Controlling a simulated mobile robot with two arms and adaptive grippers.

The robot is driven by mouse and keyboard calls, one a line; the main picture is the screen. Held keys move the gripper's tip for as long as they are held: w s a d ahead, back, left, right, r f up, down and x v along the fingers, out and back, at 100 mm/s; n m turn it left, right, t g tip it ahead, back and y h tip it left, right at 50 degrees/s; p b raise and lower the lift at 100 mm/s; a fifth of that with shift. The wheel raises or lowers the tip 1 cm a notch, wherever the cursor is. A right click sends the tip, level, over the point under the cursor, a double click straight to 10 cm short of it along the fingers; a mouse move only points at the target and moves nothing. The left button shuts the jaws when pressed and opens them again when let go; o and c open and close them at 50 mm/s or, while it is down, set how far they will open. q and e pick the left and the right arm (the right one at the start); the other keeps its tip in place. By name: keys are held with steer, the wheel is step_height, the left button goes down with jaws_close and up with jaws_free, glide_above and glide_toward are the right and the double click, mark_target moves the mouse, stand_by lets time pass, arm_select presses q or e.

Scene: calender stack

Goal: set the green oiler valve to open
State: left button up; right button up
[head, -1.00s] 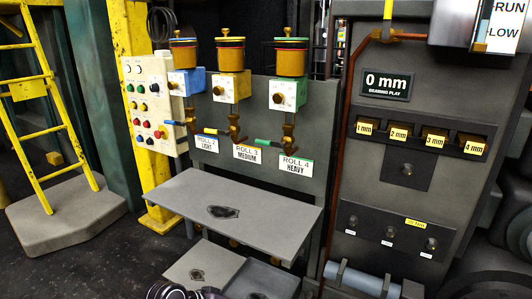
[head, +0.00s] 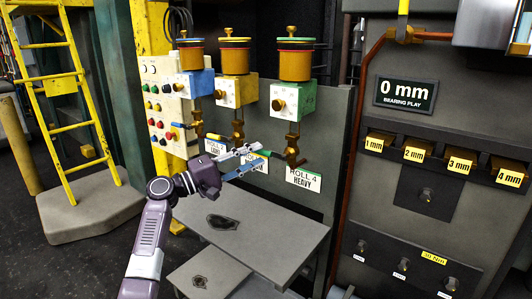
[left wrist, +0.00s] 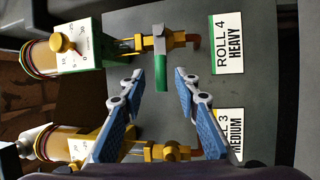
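The green oiler (head: 295,100) hangs rightmost of three on the grey panel, above the ROLL 4 HEAVY label (head: 303,178). Its brass valve (head: 292,140) has a green lever (head: 264,153) pointing left, crosswise to the outlet pipe. In the left wrist view the green lever (left wrist: 161,76) shows between the fingertips, near their ends; contact cannot be told. My left gripper (head: 254,157) is open, its two blue-padded fingers apart on either side of the lever; it also shows in the left wrist view (left wrist: 158,82). My right gripper is not in view.
The yellow oiler (head: 236,92) and blue oiler (head: 196,83) stand to the left, close to my left fingers. A grey shelf (head: 270,240) lies below. A button panel (head: 158,110) and yellow ladder (head: 60,87) are further left; a dark cabinet (head: 385,200) is right.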

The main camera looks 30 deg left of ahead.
mark_target(264, 152)
arm_select(q)
steer(key=shift+x, duration=1.85)
jaws_close()
